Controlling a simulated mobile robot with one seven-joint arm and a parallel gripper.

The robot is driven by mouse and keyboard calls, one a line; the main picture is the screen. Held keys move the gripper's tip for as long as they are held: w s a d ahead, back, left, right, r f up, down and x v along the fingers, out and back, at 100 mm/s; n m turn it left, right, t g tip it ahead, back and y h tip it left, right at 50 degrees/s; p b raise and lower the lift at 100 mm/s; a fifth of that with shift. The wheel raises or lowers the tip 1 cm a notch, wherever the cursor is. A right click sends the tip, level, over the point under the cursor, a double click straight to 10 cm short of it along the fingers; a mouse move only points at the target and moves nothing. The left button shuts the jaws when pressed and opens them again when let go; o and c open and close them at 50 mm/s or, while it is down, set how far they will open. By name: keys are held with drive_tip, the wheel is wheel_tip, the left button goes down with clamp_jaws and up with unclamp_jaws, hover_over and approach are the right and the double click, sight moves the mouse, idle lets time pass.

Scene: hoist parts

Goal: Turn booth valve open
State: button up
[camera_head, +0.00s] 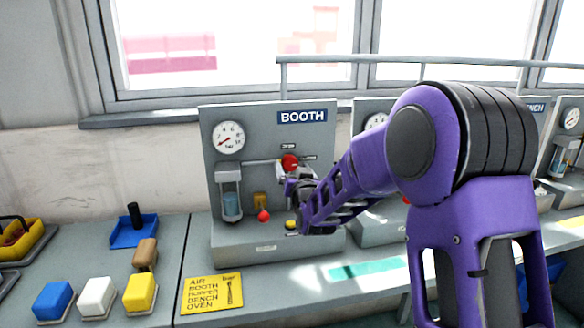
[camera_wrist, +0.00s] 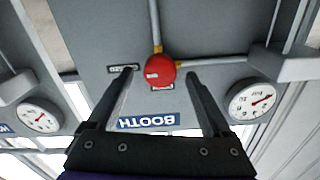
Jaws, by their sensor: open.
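The booth panel (camera_head: 240,250) is a grey upright board with a blue BOOTH sign (camera_head: 302,117). Its red round valve knob (camera_head: 290,162) sits below the sign, on a pipe. The knob also shows in the wrist view (camera_wrist: 160,69), where the sign (camera_wrist: 149,122) is upside down. My gripper (camera_head: 299,190) is in front of the panel, just below the knob in the head view. In the wrist view my gripper (camera_wrist: 160,75) is open, with one finger on each side of the knob and gaps between. Small labels by the knob are hard to read.
A round gauge (camera_head: 228,137) and a glass cup (camera_head: 230,195) are on the panel's left. A small red ball (camera_head: 264,216) is low on it. A yellow note (camera_head: 212,293) and blue, white and yellow blocks (camera_head: 97,297) lie left. More panels stand right, partly behind my arm.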

drive_tip(key=shift+w+a, duration=0.1)
drive_tip(key=shift+w, duration=0.35)
clamp_jaws()
